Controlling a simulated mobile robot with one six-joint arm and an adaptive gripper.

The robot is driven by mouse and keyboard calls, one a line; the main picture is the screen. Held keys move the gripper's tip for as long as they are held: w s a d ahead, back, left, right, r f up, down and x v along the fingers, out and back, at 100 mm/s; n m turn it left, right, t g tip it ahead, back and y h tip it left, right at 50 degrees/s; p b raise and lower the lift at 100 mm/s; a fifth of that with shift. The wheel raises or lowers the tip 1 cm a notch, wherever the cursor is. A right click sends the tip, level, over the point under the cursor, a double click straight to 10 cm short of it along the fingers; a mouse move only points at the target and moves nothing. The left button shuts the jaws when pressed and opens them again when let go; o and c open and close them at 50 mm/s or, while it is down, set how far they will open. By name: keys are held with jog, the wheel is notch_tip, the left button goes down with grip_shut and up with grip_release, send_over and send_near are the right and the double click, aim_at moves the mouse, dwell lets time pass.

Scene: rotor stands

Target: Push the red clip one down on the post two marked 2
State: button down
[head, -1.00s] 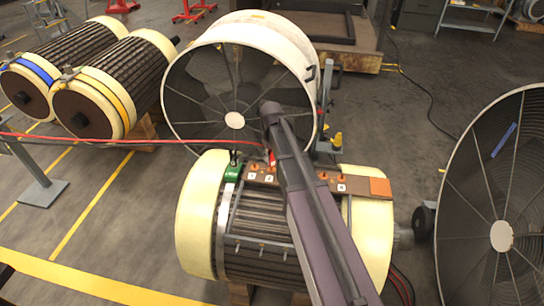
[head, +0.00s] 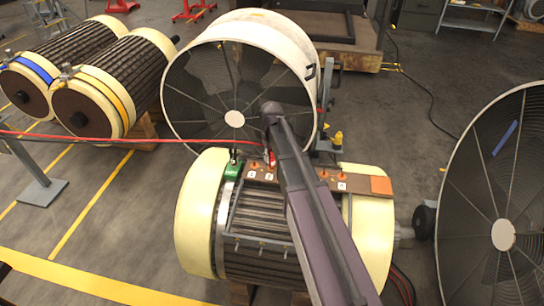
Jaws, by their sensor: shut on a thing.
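The red clip one (head: 272,158) shows as a small red and pale piece at the end of the red cable, over the terminal board on the rotor. It is just above or at the post whose label (head: 268,177) seems to read 2; I cannot tell whether it is seated. My gripper (head: 268,148) points down from the wrist and is mostly hidden by my arm. It appears shut on the red clip. The fingertips are too small to make out. Other orange posts stand on the brown board (head: 365,183), left and right of my arm.
A green clamp (head: 233,171) sits at the board's left end. The red cable (head: 120,139) runs off to the left past a grey stand (head: 40,190). A large fan (head: 235,90) stands behind, another (head: 495,190) at right.

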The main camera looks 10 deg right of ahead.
jog(key=shift+f+b, duration=0.35)
jog(key=shift+f, duration=0.05)
jog(key=shift+c, duration=1.5)
grip_release()
jog(key=shift+r, duration=0.1)
notch_tip(320, 180, up, 8)
jog(key=p, duration=0.8)
jog(key=shift+r+p, duration=0.15)
jog(key=shift+p, duration=0.15)
jog(key=s+d+r+p, duration=0.2)
jog(key=d+r+p, duration=1.2)
jog(key=r+p, duration=0.4)
jog(key=shift+s, duration=0.25)
jog(key=shift+d, duration=0.15)
jog(key=s+a+m, duration=0.3)
jog(key=s+a, duration=1.1)
jog(key=s, duration=0.2)
jog(key=shift+s, duration=0.35)
